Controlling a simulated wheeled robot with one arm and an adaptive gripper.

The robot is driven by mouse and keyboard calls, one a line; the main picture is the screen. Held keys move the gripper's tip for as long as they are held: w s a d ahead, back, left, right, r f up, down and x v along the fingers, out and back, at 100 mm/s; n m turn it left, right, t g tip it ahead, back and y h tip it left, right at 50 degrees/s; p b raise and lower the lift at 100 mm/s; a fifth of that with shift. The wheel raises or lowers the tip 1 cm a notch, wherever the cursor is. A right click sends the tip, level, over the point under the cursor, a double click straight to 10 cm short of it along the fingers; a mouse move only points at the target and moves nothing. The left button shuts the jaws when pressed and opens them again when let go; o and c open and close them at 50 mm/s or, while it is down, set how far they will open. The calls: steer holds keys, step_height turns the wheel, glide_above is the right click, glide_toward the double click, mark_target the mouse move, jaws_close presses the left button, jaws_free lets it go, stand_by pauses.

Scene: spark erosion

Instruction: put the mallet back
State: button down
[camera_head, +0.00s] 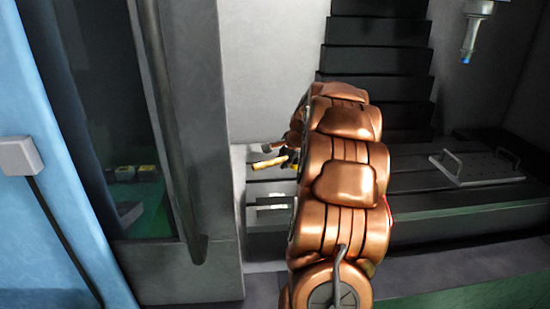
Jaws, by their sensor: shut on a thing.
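A yellowish wooden handle, seemingly the mallet's (268,162), sticks out to the left of my arm in the middle of the view. My gripper (291,155) is small, dark and mostly hidden behind my copper-coloured arm. It is shut on the mallet and holds it near the slotted grey table. The mallet's head is hidden or too small to make out. I cannot tell whether the mallet touches the table.
The slotted table (420,182) runs to the right, with a handled metal plate (474,167) on it. A black stepped bellows cover (375,60) rises behind. A spindle-like tool (471,38) hangs at upper right. A door frame with a vertical bar handle (165,120) stands at left.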

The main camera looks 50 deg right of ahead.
steer(key=w+d, duration=0.1)
steer(key=w, duration=0.1)
steer(key=w+d+p, duration=0.1)
steer(key=w, duration=0.2)
steer(key=w+d+p, duration=0.1)
steer(key=w, duration=0.1)
steer(key=shift+w+d+f, duration=0.2)
steer(key=shift+w+f, duration=0.05)
steer(key=shift+f, duration=0.1)
steer(key=shift+f+p, duration=0.45)
steer(key=shift+f, duration=1.3)
steer(key=shift+f, duration=0.15)
steer(key=c, duration=1)
jaws_free()
steer(key=shift+c, duration=0.2)
steer(key=b+v, duration=0.2)
steer(key=v, duration=1)
steer(key=shift+b, duration=0.4)
